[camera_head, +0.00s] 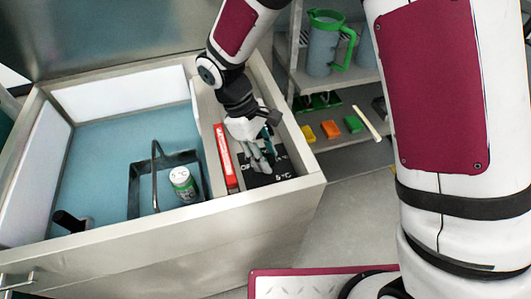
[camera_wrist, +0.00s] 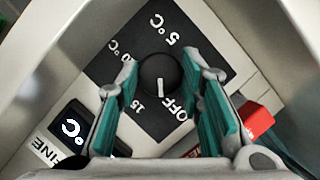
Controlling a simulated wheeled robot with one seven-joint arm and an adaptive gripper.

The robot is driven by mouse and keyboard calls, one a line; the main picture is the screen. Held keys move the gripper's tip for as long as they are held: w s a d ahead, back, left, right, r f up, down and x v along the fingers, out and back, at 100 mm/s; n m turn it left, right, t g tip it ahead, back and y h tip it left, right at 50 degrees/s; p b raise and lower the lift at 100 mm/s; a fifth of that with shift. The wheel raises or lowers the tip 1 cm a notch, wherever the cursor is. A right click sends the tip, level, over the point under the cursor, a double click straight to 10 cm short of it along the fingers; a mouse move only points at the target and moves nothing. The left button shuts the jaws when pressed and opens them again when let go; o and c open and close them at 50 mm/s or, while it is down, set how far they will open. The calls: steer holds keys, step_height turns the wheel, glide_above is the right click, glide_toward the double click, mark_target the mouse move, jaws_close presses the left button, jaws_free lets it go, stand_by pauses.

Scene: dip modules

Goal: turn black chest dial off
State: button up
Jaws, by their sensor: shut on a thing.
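The black dial (camera_wrist: 160,73) is a round knob on a black square plate (camera_wrist: 104,66) marked 5°C, 10°C, 15 and OFF. Its white pointer line faces the bottom of the wrist view, between 15 and OFF. My gripper (camera_wrist: 163,82) is shut on the dial, with a teal-padded finger on each side of it. In the head view my gripper (camera_head: 262,160) reaches down into the narrow right compartment of the open chest (camera_head: 240,222). The plate (camera_head: 284,171) shows partly there; the dial itself is hidden behind my fingers.
A red object (camera_head: 225,155) lies along the left of the compartment, close to my gripper; it also shows in the wrist view (camera_wrist: 256,120). A shelf with a green-handled jug (camera_head: 320,48) stands behind.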

steer(key=shift+a+n+t, duration=0.1)
steer(key=shift+n+t, duration=0.8)
steer(key=shift+n, duration=1.2)
steer(key=o, duration=1.1)
steer(key=shift+o, duration=0.2)
steer(key=shift+h, duration=0.3)
steer(key=v, duration=1.2)
